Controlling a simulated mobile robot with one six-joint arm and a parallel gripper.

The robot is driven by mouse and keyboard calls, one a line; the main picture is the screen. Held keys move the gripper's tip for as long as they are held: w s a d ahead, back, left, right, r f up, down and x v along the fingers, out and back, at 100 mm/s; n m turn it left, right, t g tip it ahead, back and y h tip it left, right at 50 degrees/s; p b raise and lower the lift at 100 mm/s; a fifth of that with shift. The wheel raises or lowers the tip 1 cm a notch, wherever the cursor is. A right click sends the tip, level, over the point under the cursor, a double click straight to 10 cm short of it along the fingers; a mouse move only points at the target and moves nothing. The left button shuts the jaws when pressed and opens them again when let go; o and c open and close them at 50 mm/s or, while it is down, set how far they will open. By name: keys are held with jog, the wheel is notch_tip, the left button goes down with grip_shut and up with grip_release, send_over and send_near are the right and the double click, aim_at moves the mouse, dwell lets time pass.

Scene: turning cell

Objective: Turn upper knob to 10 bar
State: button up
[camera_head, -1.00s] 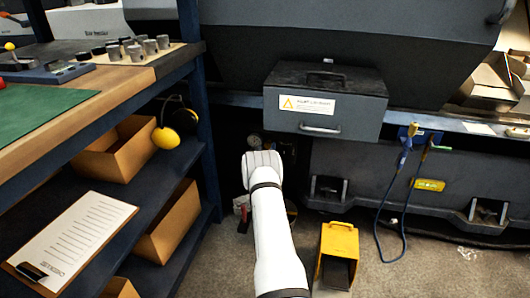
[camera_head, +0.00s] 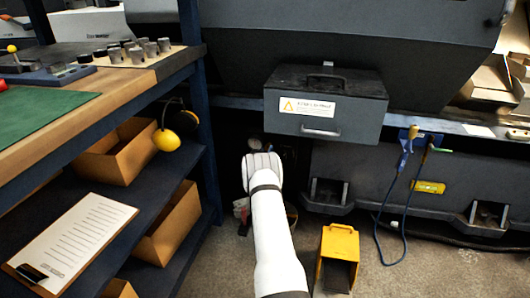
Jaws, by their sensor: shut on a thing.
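The white forearm and wrist of my arm (camera_head: 268,220) reach forward into the dark gap under the grey box. My gripper is hidden behind the wrist, so its jaws do not show. The upper knob is also hidden there. A small round thing, perhaps a gauge (camera_head: 255,141), shows just above the wrist, too dark and small to read. A dark fitting (camera_head: 289,155) lies right of the wrist, its shape unclear. A small red part (camera_head: 241,204) shows low at the left of the wrist.
A workbench with dark shelves (camera_head: 190,168) stands close on the left, holding cardboard bins and a clipboard (camera_head: 70,240). A grey box with a warning label (camera_head: 325,105) overhangs the wrist. A yellow foot pedal (camera_head: 339,243) stands on the floor at the right. Blue cables (camera_head: 388,205) hang further right.

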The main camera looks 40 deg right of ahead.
jog(key=shift+w+d, duration=0.15)
jog(key=shift+w, duration=0.05)
jog(key=shift+n+b, duration=0.4)
jog(key=shift+n, duration=0.7)
jog(key=n, duration=0.4)
jog(key=shift+d+b, duration=0.1)
jog(key=shift+b, duration=0.2)
jog(key=shift+n, duration=1.2)
jog(key=shift+d, duration=0.1)
jog(key=o, duration=1)
